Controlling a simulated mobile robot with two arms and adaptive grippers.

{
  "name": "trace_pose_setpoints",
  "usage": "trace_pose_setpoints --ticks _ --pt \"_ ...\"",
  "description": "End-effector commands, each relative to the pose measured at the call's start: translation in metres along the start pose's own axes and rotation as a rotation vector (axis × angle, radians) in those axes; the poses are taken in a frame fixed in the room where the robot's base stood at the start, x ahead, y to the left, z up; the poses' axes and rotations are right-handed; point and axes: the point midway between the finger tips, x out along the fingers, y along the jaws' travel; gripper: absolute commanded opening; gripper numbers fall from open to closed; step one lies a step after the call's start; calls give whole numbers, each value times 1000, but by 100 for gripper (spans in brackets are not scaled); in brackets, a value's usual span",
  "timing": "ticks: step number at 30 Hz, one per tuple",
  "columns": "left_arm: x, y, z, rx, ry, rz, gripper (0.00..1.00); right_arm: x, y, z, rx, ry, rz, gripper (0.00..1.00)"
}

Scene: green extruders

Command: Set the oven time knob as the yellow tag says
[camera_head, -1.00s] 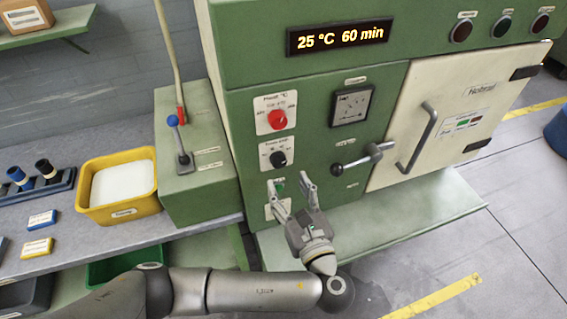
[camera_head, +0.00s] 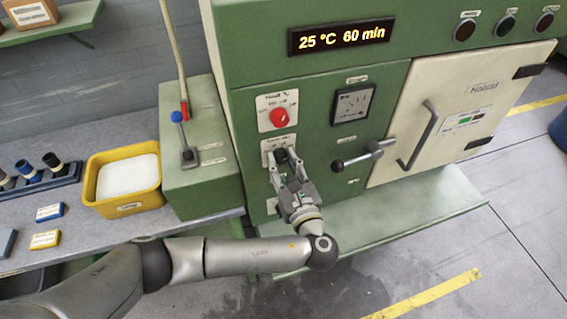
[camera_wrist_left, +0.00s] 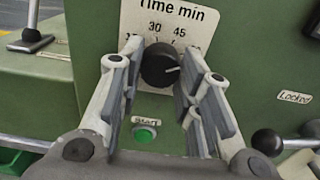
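The time knob (camera_wrist_left: 160,66) is black, on a white "Time min" plate (camera_wrist_left: 190,22) on the green oven front. Its white pointer line points roughly right. My left gripper (camera_head: 284,160) is at the knob; its two fingers stand on either side of it, open, with a small gap visible at the left finger in the wrist view. The display (camera_head: 341,37) reads 25 °C 60 min. A yellow tag-like block (camera_head: 45,239) with a white label lies on the bench at left; its text is too small to read. My right gripper is not in view.
The red temperature knob (camera_head: 279,117) is just above. A green start button (camera_wrist_left: 145,133) is below the time knob. A lever handle (camera_head: 357,156) juts out to the right, beside the cream door (camera_head: 445,110). A yellow bin (camera_head: 122,207) stands left on the bench.

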Motion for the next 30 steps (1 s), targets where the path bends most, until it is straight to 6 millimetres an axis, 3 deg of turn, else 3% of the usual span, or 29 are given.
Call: trace_pose_setpoints --ticks 4,14,30 --pt "0 0 0 0 1 0 8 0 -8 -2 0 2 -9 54" --pt "0 0 -2 -59 2 2 8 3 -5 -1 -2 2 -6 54" --pt "0 0 -4 -502 3 5 8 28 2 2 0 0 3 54"
